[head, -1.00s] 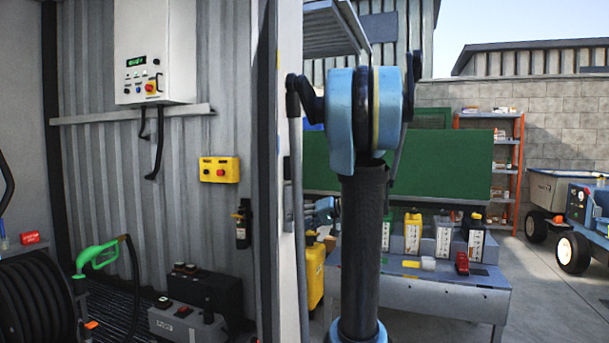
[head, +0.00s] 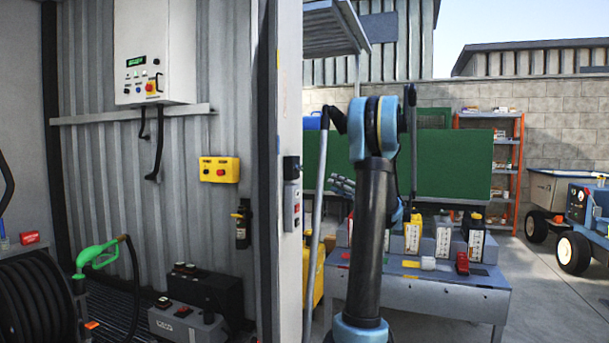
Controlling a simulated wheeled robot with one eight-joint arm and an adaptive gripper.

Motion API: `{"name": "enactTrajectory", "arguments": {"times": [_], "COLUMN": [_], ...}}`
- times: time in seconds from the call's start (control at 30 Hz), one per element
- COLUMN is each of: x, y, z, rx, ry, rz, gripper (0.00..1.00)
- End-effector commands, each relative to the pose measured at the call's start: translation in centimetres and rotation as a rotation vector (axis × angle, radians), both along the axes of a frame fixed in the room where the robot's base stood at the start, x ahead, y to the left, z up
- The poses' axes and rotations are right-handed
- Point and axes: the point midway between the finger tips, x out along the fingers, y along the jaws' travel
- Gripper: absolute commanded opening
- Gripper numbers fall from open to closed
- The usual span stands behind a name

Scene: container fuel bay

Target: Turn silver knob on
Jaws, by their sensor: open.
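A white control box (head: 154,45) hangs on the corrugated wall at the upper left, with a lit green display, small knobs and buttons, and a red button on yellow. I cannot tell for sure which small control is the silver knob. My gripper (head: 341,185) shows only in part, as grey fingers pointing left beside my upright dark arm link. The arm hides the rest of it. It is to the right of the doorpost, well apart from the control box, and holds nothing that I can see. It is open.
The container's doorpost (head: 289,90) stands between my arm and the control box, with small switch boxes (head: 291,195) on its edge. A yellow button box (head: 219,170) is on the wall. A table (head: 430,292) with several containers stands behind my arm.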

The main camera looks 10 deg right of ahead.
Motion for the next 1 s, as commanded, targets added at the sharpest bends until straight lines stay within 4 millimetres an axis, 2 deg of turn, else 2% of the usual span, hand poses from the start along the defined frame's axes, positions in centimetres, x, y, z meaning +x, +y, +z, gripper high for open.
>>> {"name": "enactTrajectory", "arguments": {"times": [0.7,1.0], "x": [7.8,10.0], "y": [9.0,11.3], "z": [3.7,4.7], "rx": [0.0,0.0], "ry": [0.001,0.003], "rz": [0.004,0.001], "gripper": [0.44,0.44]}}
